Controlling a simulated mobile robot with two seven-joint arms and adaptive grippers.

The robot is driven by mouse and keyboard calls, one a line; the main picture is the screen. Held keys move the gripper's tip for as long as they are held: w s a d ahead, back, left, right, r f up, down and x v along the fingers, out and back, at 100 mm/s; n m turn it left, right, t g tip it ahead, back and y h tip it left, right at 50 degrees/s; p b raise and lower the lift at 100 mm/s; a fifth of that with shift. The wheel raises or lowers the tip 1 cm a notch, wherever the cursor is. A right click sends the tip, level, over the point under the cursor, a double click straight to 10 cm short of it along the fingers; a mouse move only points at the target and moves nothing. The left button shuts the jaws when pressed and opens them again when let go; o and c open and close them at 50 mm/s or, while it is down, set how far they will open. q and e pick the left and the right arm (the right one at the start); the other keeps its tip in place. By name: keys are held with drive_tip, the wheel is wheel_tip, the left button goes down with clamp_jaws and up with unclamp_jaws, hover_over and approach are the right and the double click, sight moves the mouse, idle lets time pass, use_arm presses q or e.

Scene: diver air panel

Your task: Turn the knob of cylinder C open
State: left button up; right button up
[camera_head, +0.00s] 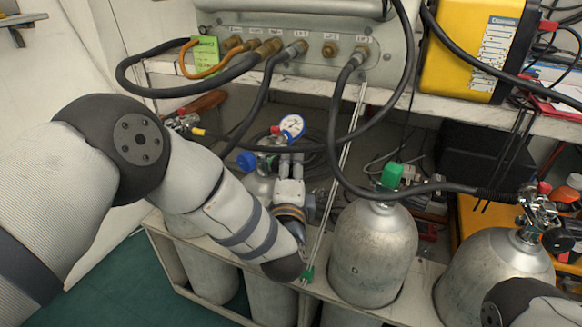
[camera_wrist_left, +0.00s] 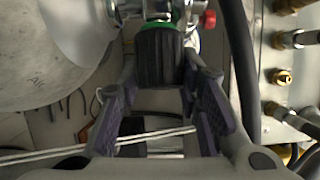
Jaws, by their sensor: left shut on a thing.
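My left gripper (camera_head: 290,163) reaches down among the valve fittings on top of a grey cylinder (camera_head: 259,185), left of the middle cylinder. In the left wrist view its two purple-padded fingers (camera_wrist_left: 160,100) stand on either side of a black ribbed knob (camera_wrist_left: 160,56) with a green ring and are shut on it. A grey cylinder with faint lettering (camera_wrist_left: 62,62) shows beside the knob there. In the head view my gripper hides the knob. I cannot read which cylinder is C. My right gripper is out of view.
A pressure gauge (camera_head: 291,127) and a blue knob (camera_head: 246,160) sit close to my left gripper. Black hoses (camera_head: 345,115) loop down from the air panel (camera_head: 315,48). The middle cylinder (camera_head: 372,255) has a green cap (camera_head: 391,175). Another cylinder (camera_head: 492,275) stands at right.

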use_arm(q)
drive_tip(key=shift+d+f+t, duration=0.1)
drive_tip(key=shift+t, duration=0.2)
drive_tip(key=shift+f+n+t+b, duration=0.2)
drive_tip(key=shift+n+t+b, duration=0.4)
drive_tip(key=shift+n, duration=0.1)
drive_tip(key=shift+n+t+y+b, duration=0.4)
drive_tip(key=shift+n+t+b, duration=0.5)
drive_tip(key=shift+b, duration=0.05)
drive_tip(key=shift+r+n+t+y+b, duration=0.15)
drive_tip(key=shift+n+t+y+b, duration=0.15)
drive_tip(key=shift+n+t+b, duration=0.1)
drive_tip(key=shift+r, duration=0.1)
drive_tip(key=o, duration=1.2)
